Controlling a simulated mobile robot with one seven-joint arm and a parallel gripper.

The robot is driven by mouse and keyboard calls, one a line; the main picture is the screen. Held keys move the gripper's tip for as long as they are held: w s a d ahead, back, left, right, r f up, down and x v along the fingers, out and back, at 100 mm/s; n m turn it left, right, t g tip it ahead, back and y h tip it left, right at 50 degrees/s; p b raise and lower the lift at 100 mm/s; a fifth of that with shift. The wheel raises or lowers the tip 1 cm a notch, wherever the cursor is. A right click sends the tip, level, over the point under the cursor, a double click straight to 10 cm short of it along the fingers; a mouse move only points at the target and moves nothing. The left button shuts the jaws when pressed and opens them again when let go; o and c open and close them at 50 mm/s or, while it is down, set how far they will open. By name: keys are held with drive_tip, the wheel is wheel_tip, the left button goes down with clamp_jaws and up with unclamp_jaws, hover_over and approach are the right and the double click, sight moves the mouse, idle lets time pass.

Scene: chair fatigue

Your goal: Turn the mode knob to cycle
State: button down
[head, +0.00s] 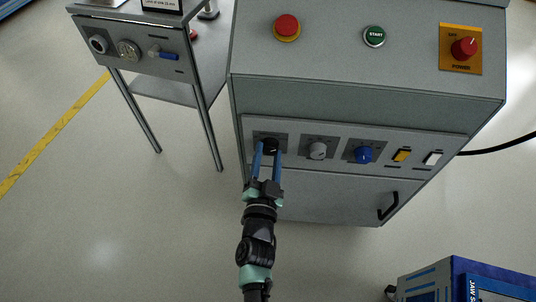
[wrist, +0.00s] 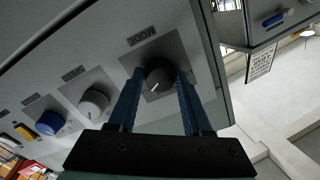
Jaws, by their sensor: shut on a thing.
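The mode knob (head: 270,145) is a black round knob at the left end of the cabinet's front control strip. In the wrist view the black knob (wrist: 160,78) has a white pointer line and sits on a grey plate under a label that reads MODE. My gripper (head: 267,150) reaches up to it, with one blue finger on each side. In the wrist view my gripper (wrist: 160,88) is shut on the knob's sides. The fingers hide part of its plate, and I cannot read any position marks.
A grey knob (head: 317,151), a blue knob (head: 363,154), a yellow switch (head: 401,156) and a white switch (head: 432,158) sit to the right. The cabinet top has a red button (head: 287,26), green start button (head: 374,36) and red power knob (head: 464,47). A side table (head: 140,50) stands left.

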drive_tip(key=shift+c, duration=1.7)
unclamp_jaws()
drive_tip(key=shift+s+a, duration=0.1)
drive_tip(key=shift+s, duration=0.4)
drive_tip(key=s+a, duration=0.1)
drive_tip(key=s, duration=1.1)
drive_tip(key=shift+w, duration=0.1)
